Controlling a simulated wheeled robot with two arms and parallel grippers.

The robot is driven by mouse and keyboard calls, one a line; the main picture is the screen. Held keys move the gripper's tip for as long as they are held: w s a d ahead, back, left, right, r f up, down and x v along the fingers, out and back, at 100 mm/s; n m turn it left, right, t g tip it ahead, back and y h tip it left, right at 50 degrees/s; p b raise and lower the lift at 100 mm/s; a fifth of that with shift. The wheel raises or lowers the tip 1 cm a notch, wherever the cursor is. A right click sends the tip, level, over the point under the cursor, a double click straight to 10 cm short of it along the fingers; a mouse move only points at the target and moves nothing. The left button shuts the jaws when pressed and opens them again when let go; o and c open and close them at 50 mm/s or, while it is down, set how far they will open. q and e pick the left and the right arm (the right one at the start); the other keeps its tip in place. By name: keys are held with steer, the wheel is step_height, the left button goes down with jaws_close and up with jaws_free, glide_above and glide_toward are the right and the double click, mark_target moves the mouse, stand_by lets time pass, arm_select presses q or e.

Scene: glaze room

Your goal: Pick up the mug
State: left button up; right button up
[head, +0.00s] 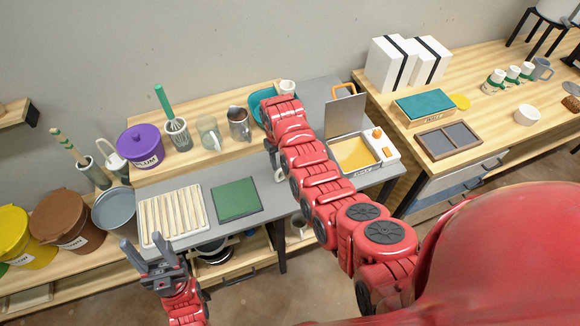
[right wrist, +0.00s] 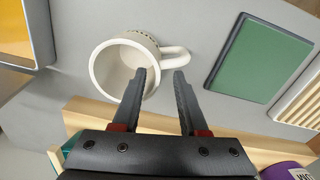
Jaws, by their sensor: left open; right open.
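A white mug (right wrist: 103,65) shows in the right wrist view on the grey worktop. I see into its opening, and its handle (right wrist: 182,54) points right. My right gripper (right wrist: 160,74) is open; its left finger overlaps the mug's near rim in the picture and the right fingertip lies just below the handle. I cannot tell whether they touch. In the head view my right arm mostly hides this spot; only a small white part of the mug (head: 279,175) shows. My left gripper (head: 147,246) is open and empty, in front of the slatted rack.
A green mat (head: 236,200) and a slatted rack (head: 172,214) lie left of the mug. Behind, a raised wooden shelf holds a purple tub (head: 140,147), a glass mug (head: 209,133) and a metal jug (head: 239,124).

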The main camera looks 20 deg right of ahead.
steer(key=shift+d+f+p, duration=0.15)
steer(key=shift+f+p, duration=0.25)
steer(key=shift+p, duration=0.15)
steer(key=shift+s+d+f+p, duration=0.15)
steer(key=shift+f+p, duration=0.25)
steer(key=shift+f, duration=0.25)
steer(key=shift+f+b, duration=0.4)
steer(key=shift+f, duration=1.1)
jaws_close()
